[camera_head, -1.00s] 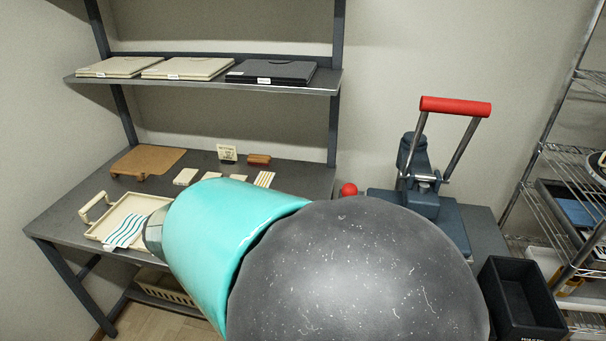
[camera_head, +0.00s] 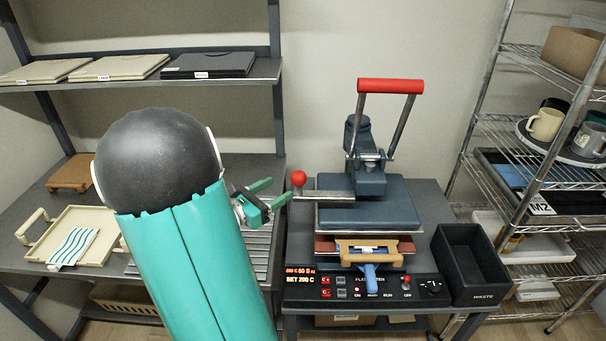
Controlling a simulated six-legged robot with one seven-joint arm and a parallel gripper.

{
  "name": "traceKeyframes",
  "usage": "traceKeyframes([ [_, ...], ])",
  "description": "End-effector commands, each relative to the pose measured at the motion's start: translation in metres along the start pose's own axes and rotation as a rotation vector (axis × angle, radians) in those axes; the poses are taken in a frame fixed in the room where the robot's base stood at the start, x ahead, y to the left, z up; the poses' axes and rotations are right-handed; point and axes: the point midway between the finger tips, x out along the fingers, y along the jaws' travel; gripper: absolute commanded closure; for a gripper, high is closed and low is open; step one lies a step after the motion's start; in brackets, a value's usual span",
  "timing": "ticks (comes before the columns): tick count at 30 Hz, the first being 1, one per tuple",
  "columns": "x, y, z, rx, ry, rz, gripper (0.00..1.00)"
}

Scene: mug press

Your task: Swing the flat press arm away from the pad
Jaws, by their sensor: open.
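The flat press stands on a grey table right of centre. Its dark blue flat press arm (camera_head: 400,208) lies level over the pad, and a red-brown layer (camera_head: 324,246) shows beneath it. A metal bar (camera_head: 328,196) runs left from the press arm, with a red ball knob (camera_head: 299,178) at its left end. A red-gripped lever (camera_head: 390,86) stands upright above the press. My gripper (camera_head: 279,191) is open, just left of the red knob, its fingers pointing right toward it. I cannot tell whether they touch the bar. Most of the pad is hidden.
A wooden piece with a blue handle (camera_head: 370,279) sits at the press front, above the control panel (camera_head: 415,287). A black waste bin (camera_head: 471,264) stands to the right, beside a wire rack with mugs. A tray (camera_head: 72,238) with a striped cloth lies left.

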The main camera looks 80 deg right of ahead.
Motion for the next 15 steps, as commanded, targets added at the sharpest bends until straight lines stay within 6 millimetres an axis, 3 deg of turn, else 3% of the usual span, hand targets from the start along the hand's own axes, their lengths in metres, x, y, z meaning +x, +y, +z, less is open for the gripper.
traceKeyframes([
  [9,0.065,-0.001,-0.001,0.0,0.001,-0.005,0.41],
  [15,0.095,-0.001,0.0,0.001,0.001,-0.004,0.41],
])
